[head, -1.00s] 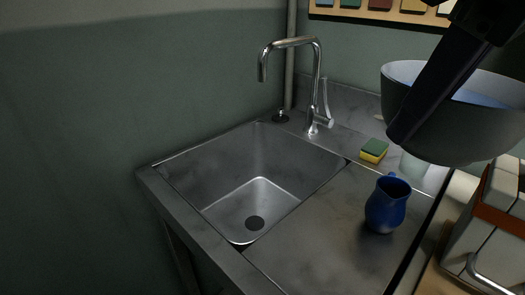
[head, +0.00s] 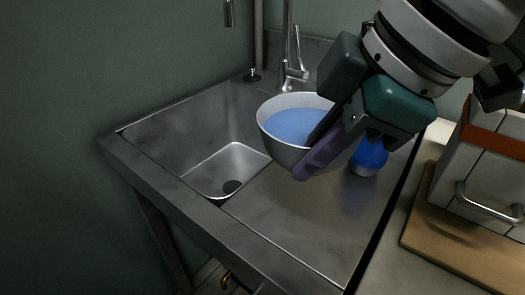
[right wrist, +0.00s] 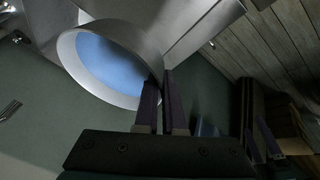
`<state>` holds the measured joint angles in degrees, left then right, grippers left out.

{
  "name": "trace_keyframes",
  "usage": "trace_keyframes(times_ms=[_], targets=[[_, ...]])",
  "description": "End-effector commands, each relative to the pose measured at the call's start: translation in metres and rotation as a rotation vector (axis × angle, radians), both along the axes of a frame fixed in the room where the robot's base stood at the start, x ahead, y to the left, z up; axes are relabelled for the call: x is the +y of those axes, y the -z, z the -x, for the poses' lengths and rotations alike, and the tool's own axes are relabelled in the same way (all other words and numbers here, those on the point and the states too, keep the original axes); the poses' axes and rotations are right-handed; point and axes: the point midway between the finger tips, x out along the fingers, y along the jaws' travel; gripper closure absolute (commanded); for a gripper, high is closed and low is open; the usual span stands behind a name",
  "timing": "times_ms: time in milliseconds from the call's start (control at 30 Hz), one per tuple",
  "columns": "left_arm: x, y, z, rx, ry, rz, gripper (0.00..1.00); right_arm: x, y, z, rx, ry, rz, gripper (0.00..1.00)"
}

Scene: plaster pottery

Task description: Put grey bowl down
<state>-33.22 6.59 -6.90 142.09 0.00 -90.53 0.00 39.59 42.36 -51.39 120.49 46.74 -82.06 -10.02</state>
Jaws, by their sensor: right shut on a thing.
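The grey bowl (head: 281,148) has a blue liquid or blue inside surface and is held a little tilted above the steel counter, near the sink's right edge. My right gripper (head: 318,150) is shut on the bowl's near right rim. In the right wrist view the bowl (right wrist: 70,50) shows with its rim between the two dark fingers (right wrist: 160,95). The steel sink (head: 205,135) is to the left of the bowl. Whether the bowl touches the counter cannot be told, but it seems apart from it.
A blue jug (head: 368,158) stands on the drainboard behind my right gripper, partly hidden. The bare drainboard (head: 310,225) in front of the bowl is clear. A tap (head: 289,50) stands behind the sink. A white tiled block (head: 490,165) on a wooden board (head: 465,250) is to the right.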

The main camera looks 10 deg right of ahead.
Motion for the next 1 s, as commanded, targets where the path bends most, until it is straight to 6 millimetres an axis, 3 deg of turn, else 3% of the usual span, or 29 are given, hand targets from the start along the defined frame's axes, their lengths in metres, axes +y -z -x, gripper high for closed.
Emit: trace_keyframes(times_ms=[33,200,433,600,1000], targets=[[0.0,0.006,0.0,0.0,0.001,-0.001,0.13,0.0,0.02,0.001,0.007,0.002,0.001,1.0],[0.002,0.013,0.0,0.0,0.004,-0.005,0.13,0.0,0.057,0.0,0.002,0.001,0.001,1.0],[0.002,0.017,0.0,0.001,0.005,-0.009,0.13,0.0,0.079,0.0,0.001,0.001,0.001,1.0],[0.002,0.024,0.0,0.001,0.005,-0.009,0.13,0.0,0.107,0.001,0.002,0.001,0.0,1.0],[0.002,0.025,0.0,0.0,0.004,-0.005,0.13,0.0,0.114,0.0,-0.001,0.0,0.0,1.0]])
